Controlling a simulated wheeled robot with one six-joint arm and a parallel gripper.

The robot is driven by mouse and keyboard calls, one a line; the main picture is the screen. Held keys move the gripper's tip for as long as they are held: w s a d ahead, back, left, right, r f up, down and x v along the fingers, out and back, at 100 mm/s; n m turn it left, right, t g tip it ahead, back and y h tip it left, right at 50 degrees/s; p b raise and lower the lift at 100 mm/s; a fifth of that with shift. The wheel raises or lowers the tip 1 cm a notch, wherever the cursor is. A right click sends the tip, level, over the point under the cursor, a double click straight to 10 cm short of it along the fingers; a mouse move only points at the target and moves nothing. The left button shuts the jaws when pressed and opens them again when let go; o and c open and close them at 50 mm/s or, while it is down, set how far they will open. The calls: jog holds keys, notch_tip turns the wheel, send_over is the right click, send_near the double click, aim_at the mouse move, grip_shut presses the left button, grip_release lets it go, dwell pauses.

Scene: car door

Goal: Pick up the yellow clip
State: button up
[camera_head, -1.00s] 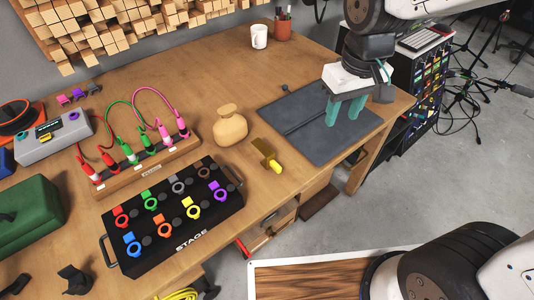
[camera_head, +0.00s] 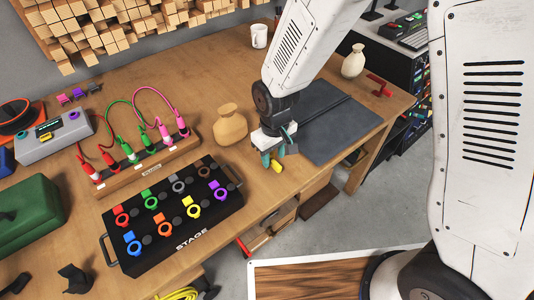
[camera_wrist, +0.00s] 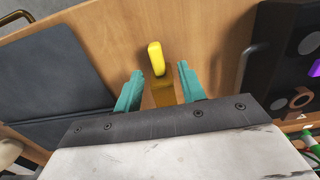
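A yellow piece (camera_head: 276,166) with a brass-coloured flat part lies on the wooden table, right of the black STAGE board. In the wrist view its yellow end (camera_wrist: 155,58) points away from me, and the brass part (camera_wrist: 163,93) lies between my fingers. My gripper (camera_head: 273,156) points down at it with teal fingers. In the wrist view the gripper (camera_wrist: 158,80) is open, one finger on each side, with gaps to the piece. I cannot tell its exact height above the table. A yellow ring-shaped item (camera_head: 192,207) also sits on the STAGE board.
The STAGE board (camera_head: 165,245) carries several coloured rings. A grey mat (camera_head: 345,130) lies to the right. A rack with coloured plugs and cables (camera_head: 150,165) is at the left. The table's front edge is near the yellow piece.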

aim_at(274, 162)
notch_tip(274, 162, down, 3)
jog(key=shift+d+f, duration=0.1)
jog(key=shift+f, duration=0.05)
jog(key=shift+c, duration=0.3)
grip_shut()
